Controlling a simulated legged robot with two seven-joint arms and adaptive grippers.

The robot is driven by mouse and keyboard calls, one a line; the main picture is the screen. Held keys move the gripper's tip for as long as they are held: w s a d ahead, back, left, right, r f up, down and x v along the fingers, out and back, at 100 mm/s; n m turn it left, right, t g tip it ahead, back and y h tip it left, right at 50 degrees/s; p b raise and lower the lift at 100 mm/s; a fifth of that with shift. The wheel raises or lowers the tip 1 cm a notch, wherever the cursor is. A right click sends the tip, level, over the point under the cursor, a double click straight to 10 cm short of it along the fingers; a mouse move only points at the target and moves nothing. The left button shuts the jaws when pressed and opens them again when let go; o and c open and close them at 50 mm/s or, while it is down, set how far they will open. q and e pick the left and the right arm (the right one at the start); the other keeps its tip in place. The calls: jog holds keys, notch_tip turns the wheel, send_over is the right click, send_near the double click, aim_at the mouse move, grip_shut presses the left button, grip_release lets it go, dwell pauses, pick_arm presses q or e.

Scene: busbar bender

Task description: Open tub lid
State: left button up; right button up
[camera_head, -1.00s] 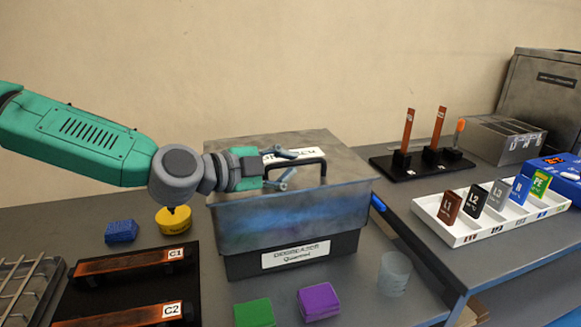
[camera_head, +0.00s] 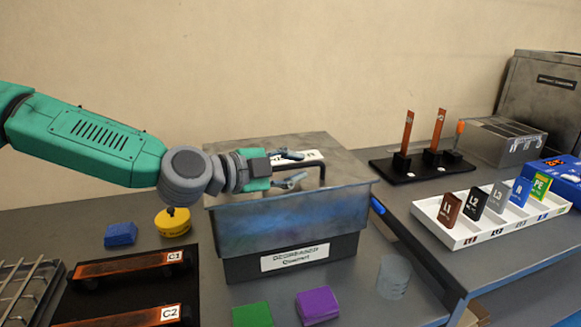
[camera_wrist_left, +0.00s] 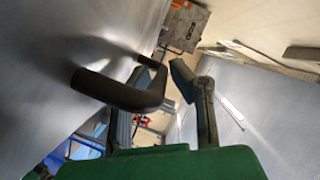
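The tub (camera_head: 340,248) is a dark box with a white label on its front, standing on the table. Its grey metallic lid (camera_head: 290,220) sits on top, closed, with a black bar handle (camera_head: 322,172). The handle also shows large in the left wrist view (camera_wrist_left: 120,92). My left gripper (camera_head: 303,167) is just left of the handle, with its fingers spread apart. In the left wrist view the fingers of my left gripper (camera_wrist_left: 160,85) are open, and the handle's bar reaches in front of the left finger. I cannot tell if they touch. My right gripper is not in view.
A blue block (camera_head: 121,234), a yellow round piece (camera_head: 172,222), a green block (camera_head: 252,314), a purple block (camera_head: 318,306) and a clear cup (camera_head: 394,276) surround the tub. A white tray (camera_head: 470,236) with labelled tiles is at the right. A black rack (camera_head: 92,296) is front left.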

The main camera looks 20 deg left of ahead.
pick_arm(q)
jog(key=shift+d, duration=0.2)
notch_tip(320, 180, up, 2)
send_over(252, 198)
jog(key=shift+v, duration=1.2)
jog(key=shift+d, duration=0.15)
